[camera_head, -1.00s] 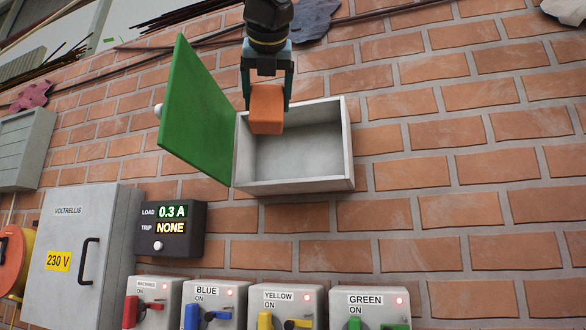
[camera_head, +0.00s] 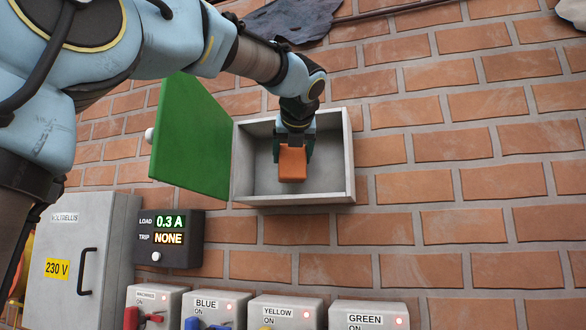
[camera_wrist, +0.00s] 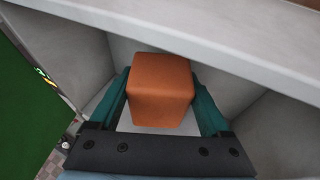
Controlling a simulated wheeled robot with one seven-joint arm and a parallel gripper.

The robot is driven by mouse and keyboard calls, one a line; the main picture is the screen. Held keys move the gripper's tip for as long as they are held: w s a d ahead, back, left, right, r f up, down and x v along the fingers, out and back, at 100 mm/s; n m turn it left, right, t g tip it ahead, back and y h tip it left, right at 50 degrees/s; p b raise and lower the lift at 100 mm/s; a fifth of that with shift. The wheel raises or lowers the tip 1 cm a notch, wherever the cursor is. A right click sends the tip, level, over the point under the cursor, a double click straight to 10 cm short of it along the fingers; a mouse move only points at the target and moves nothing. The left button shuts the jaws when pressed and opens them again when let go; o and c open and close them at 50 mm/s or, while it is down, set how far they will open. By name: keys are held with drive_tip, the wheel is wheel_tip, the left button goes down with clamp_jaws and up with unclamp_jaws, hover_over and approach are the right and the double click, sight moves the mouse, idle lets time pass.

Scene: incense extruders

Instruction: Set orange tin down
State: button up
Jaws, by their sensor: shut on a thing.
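The orange tin (camera_head: 292,164) is a small block-shaped thing. My gripper (camera_head: 293,155) is shut on it, with one dark teal finger on each side. The tin is at the open front of the grey wall cabinet (camera_head: 344,185), inside its outline and low, near the cabinet floor. I cannot tell whether its underside touches the floor. In the wrist view the tin (camera_wrist: 160,90) sits between the two fingers (camera_wrist: 160,100), with the cabinet's pale walls around it.
The cabinet's green door (camera_head: 190,135) stands open to the left. Below are a load display (camera_head: 169,238), a grey 230 V box (camera_head: 80,255) and several labelled switch boxes (camera_head: 368,314). The cabinet interior looks otherwise empty. Brick wall lies to the right.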

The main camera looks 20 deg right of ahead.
sight(293, 181)
wheel_tip(293, 181, down, 3)
drive_tip(key=shift+s+r, duration=0.1)
drive_tip(key=shift+r, duration=0.1)
drive_tip(key=shift+w+d+f+p, duration=0.3)
drive_tip(key=shift+f+p, duration=0.15)
drive_tip(key=shift+p, duration=0.2)
drive_tip(key=shift+f, duration=0.1)
drive_tip(key=shift+f, duration=0.15)
drive_tip(key=o, duration=1.6)
drive_tip(key=shift+c, duration=0.2)
